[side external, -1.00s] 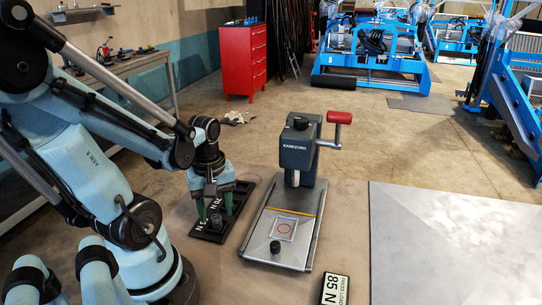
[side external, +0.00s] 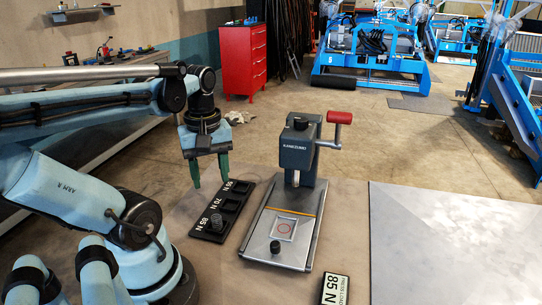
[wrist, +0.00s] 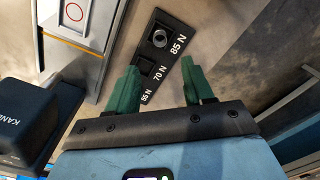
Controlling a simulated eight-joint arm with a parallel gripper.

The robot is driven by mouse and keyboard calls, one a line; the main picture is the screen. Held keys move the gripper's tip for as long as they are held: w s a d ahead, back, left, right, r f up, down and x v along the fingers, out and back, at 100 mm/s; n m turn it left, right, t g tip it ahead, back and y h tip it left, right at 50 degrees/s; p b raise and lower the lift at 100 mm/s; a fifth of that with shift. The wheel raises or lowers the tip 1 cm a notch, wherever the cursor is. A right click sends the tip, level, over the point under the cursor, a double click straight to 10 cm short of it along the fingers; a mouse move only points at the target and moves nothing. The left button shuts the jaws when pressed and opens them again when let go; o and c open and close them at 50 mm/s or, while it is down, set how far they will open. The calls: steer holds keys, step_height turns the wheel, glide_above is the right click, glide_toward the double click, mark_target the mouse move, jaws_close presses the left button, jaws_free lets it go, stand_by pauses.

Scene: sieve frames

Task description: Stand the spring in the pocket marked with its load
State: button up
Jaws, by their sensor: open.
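The spring (side external: 216,223) is a small dark coil. It stands upright in the near pocket of the black tray (side external: 207,237), beside the white 85 N label. The wrist view also shows the spring (wrist: 160,38) in the pocket next to 85 N. The tray's other pockets, labelled 70 N and 55 N, look empty. A card (side external: 335,290) at the front reads 85 N. My gripper (side external: 211,184) is open and empty, with green fingers apart above the tray's far end, clear of the spring. It also shows in the wrist view (wrist: 160,66).
A grey press (side external: 297,150) with a red-handled crank stands right of the tray. Its base plate (side external: 268,230) carries a red ring mark and a dark knob. A large grey plate (side external: 455,245) lies further right. Bare tabletop lies in front of the tray.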

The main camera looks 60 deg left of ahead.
steer(key=w+d+m+t, duration=0.7)
steer(key=w+d+m, duration=0.4)
steer(key=m, duration=0.5)
steer(key=shift+w+d+m, duration=0.35)
steer(key=shift+w+m, duration=0.05)
steer(key=shift+w, duration=0.3)
steer(key=shift+r, duration=0.1)
